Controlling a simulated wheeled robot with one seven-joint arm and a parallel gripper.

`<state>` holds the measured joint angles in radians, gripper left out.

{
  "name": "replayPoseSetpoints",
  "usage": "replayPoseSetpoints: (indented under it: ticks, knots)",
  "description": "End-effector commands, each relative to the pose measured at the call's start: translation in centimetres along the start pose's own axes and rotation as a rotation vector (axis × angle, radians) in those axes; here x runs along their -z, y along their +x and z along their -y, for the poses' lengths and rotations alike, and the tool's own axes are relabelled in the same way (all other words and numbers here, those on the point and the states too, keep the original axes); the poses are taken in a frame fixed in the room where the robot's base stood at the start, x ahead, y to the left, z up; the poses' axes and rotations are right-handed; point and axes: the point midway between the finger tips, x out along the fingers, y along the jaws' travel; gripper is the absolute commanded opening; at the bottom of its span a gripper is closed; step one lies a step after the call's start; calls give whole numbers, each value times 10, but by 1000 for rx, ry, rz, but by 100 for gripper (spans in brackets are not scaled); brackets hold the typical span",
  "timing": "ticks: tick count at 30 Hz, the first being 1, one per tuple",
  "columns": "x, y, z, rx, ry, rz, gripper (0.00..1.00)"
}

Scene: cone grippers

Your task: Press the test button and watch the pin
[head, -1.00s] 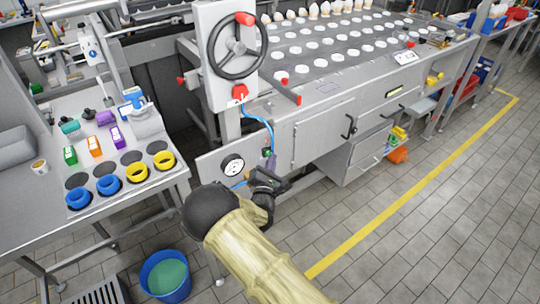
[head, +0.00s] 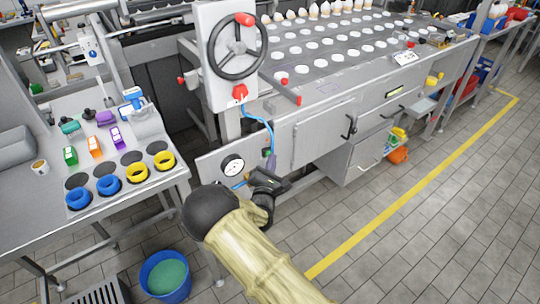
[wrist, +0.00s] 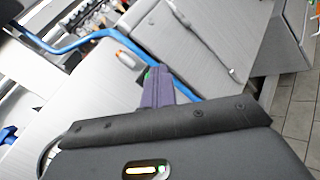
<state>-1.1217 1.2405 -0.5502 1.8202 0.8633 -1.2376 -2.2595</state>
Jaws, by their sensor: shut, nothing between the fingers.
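A small purple-grey block (head: 270,162) with a green spot on it sits on the machine's front panel, right of a round gauge (head: 232,165). In the wrist view the purple block (wrist: 157,92) shows just beyond the dark body in the foreground, its green part at the top. I cannot tell which part is the test button, and no pin can be made out for certain. My black gripper (head: 270,183) is shut and empty, just below the block in the head view. Whether it touches the block cannot be told. A lit yellow-green slot (wrist: 146,169) shows in the dark body.
A blue hose (head: 270,130) runs down beside the block. A handwheel (head: 236,49) stands above. The side table (head: 60,232) with blue and yellow rings is on the left. A blue bucket (head: 150,285) stands on the floor. The tiled floor at right is clear.

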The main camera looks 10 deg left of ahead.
Motion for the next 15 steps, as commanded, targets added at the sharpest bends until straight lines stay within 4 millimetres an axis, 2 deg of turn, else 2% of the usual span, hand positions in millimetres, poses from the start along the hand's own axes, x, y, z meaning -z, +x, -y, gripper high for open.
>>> replayPoseSetpoints:
  ticks: [15]
  knots:
    - [-9,-12,8,0,-2,-1,0]
